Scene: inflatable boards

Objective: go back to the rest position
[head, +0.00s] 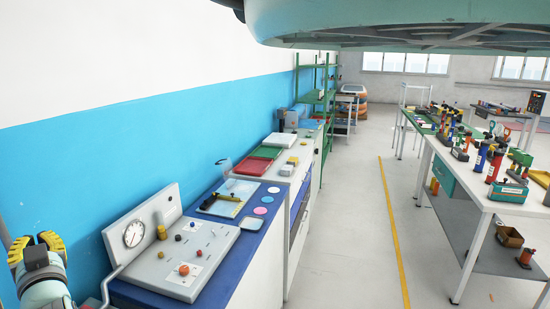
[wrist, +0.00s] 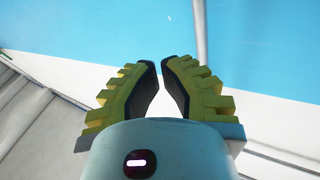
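My gripper (head: 36,244) is at the lower left edge of the head view, beside the blue and white wall and left of the panel with the dial. It has yellow stepped fingers with black inner pads. In the wrist view my gripper (wrist: 160,64) points toward the wall. Its fingertips lean toward each other with a narrow gap between them. Nothing is held, and the wall shows through the gap.
A grey panel with a dial (head: 134,233) stands on a blue-topped bench close to my gripper. Trays and a green shelf (head: 318,100) follow along the wall. A tool-covered table (head: 484,185) stands at right. The aisle floor (head: 350,220) with a yellow line is clear.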

